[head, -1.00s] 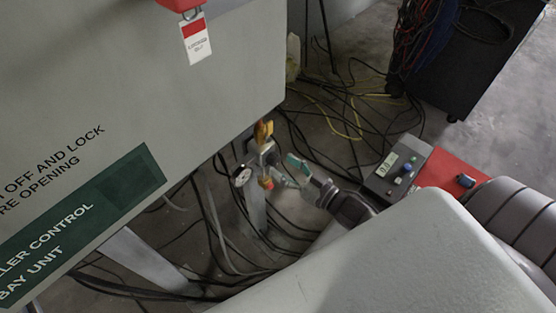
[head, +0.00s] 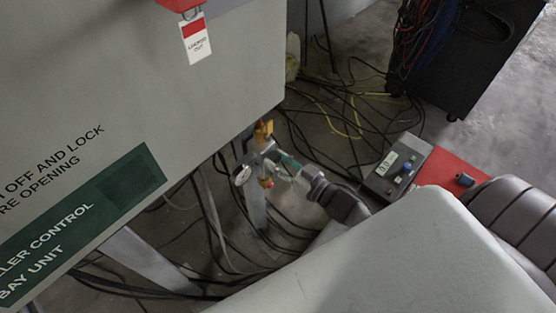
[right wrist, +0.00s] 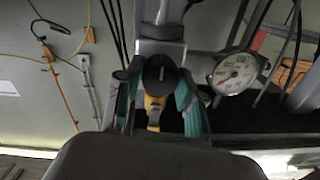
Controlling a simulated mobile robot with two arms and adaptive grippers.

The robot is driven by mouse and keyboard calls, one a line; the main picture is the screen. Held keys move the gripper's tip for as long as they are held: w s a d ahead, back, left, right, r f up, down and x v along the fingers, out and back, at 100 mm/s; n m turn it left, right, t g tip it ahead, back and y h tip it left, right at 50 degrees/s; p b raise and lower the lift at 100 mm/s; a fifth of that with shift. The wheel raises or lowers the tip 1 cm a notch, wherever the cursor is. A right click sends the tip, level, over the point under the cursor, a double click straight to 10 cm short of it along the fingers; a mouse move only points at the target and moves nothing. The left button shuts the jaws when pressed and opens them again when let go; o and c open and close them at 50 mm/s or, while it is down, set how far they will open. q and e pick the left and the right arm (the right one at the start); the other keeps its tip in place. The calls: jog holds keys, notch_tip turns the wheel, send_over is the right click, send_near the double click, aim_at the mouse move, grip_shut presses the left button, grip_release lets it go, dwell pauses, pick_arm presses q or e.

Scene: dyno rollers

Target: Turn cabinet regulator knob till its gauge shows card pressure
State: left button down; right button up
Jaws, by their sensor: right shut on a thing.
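The cabinet regulator (head: 264,148) sits on a grey post below the cabinet's lower right corner. Its round white gauge (head: 243,175) faces outward. In the right wrist view the gauge (right wrist: 235,72) is right of the fingers; its needle and figures are too small to read surely. My right gripper (head: 284,165) reaches the regulator from the right. In the right wrist view its teal fingers (right wrist: 158,88) are shut on the dark round knob (right wrist: 158,70), one on each side. The knob is mostly hidden in the head view. I see no pressure card. My left gripper is not in view.
The grey cabinet (head: 150,80) fills the upper left, with a red-and-white tag (head: 195,42) hanging on it. A grey control box with a display (head: 394,165) stands right of my gripper. Cables (head: 225,235) lie across the floor. A black cart (head: 455,65) stands behind.

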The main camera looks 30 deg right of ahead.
jog(key=shift+r+n+p, duration=0.15)
jog(key=shift+n+p, duration=0.3)
jog(key=shift+n, duration=0.45)
jog(key=n, duration=0.2)
jog(key=shift+n, duration=0.4)
jog(key=o, duration=1.1)
jog(key=shift+o, duration=0.2)
